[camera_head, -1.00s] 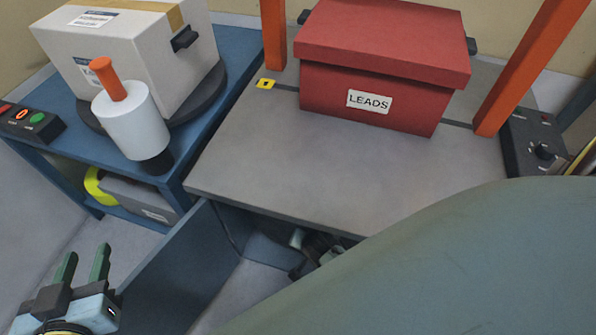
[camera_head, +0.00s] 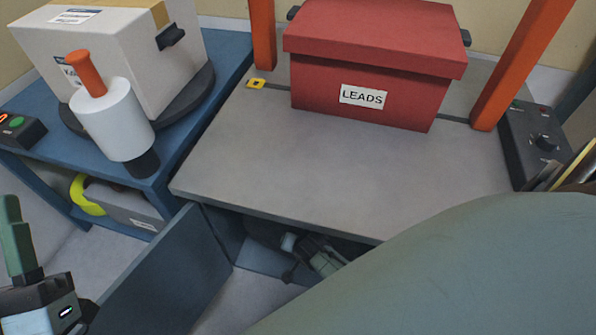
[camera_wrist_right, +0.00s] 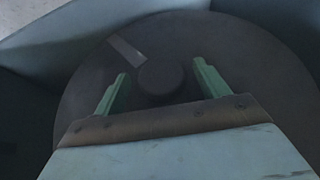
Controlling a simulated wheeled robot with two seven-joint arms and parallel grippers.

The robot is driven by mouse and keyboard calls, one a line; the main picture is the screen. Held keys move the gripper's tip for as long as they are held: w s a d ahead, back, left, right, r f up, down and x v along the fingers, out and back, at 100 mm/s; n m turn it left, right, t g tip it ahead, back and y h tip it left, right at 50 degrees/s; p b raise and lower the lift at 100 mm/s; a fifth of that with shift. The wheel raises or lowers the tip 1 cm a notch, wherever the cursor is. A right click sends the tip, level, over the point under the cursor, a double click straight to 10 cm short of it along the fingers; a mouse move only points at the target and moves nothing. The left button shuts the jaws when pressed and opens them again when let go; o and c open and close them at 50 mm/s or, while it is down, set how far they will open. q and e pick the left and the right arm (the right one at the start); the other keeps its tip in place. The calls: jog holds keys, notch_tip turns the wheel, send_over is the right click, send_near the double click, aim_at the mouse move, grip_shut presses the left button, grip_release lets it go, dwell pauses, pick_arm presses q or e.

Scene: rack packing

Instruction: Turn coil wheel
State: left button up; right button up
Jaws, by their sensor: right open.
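In the right wrist view, a large dark round wheel (camera_wrist_right: 262,75) fills much of the picture. It has a dark round hub (camera_wrist_right: 160,78) at its middle and a pale strip at the hub's upper left. My right gripper (camera_wrist_right: 161,72) is open, with one green finger on each side of the hub; I cannot tell whether they touch it. In the head view, part of my right arm (camera_head: 318,258) shows in the space under the grey tabletop, and the wheel is hidden. My left gripper (camera_head: 14,238) is at the left edge, partly cut off, away from the wheel.
A red box marked LEADS (camera_head: 375,65) stands on the grey table (camera_head: 290,170) between orange posts. A blue side table (camera_head: 185,135) holds a white carton (camera_head: 105,50) and a white cylinder with an orange handle (camera_head: 112,120). A blue panel (camera_head: 150,275) stands open below the table.

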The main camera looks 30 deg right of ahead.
jog(key=shift+w+f, duration=0.25)
jog(key=shift+f, duration=0.1)
jog(key=c, duration=1.4)
